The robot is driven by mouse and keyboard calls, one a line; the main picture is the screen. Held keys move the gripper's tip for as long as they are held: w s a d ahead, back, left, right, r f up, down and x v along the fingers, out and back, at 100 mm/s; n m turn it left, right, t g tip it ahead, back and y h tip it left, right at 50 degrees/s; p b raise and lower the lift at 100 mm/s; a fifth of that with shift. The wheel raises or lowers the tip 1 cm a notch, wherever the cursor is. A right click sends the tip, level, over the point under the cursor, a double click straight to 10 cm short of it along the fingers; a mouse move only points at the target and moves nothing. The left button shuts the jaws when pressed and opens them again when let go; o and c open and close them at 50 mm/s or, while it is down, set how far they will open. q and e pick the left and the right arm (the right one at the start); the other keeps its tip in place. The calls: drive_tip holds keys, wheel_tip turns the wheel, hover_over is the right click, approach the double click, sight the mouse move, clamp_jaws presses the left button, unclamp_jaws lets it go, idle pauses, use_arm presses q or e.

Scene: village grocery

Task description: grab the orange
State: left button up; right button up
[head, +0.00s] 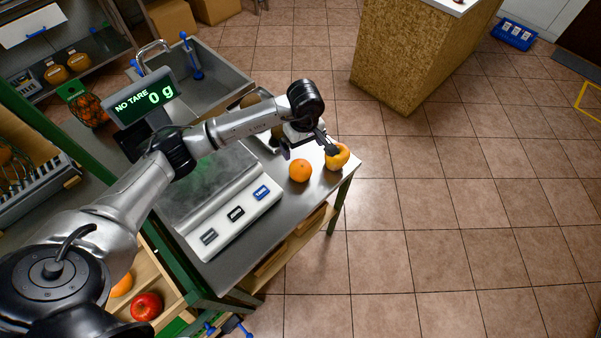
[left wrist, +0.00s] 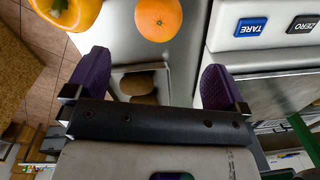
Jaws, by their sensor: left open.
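The orange (head: 300,171) sits on the metal counter near its front right corner, between the scale and a yellow-orange bell pepper (head: 337,157). In the left wrist view the orange (left wrist: 158,18) lies at the top, beyond the fingertips and roughly between their lines; the pepper (left wrist: 68,12) is at the top left. My left gripper (head: 309,146) is open and empty, close behind the orange and next to the pepper. Its two purple-padded fingers (left wrist: 155,78) are spread wide in the left wrist view. My right gripper is not in view.
A tray with brown items (left wrist: 140,84) lies below the fingers in the wrist view. A sink (head: 220,77) is behind. A red apple (head: 146,306) lies in a lower wooden crate. Open floor lies right.

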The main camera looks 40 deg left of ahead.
sight(302, 165)
use_arm(q)
drive_tip(key=f, duration=0.8)
drive_tip(key=shift+s+a+f, duration=0.1)
drive_tip(key=shift+s+a, duration=0.15)
drive_tip(key=shift+a, duration=0.1)
drive_tip(key=f, duration=0.4)
drive_tip(key=shift+d+f, duration=0.25)
drive_tip(key=shift+d, duration=0.05)
drive_tip(key=shift+a+f+b, duration=0.15)
drive_tip(key=shift+f+b, duration=0.15)
drive_tip(key=shift+f, duration=0.15)
drive_tip(key=shift+c, duration=0.2)
drive_tip(key=c, duration=0.9)
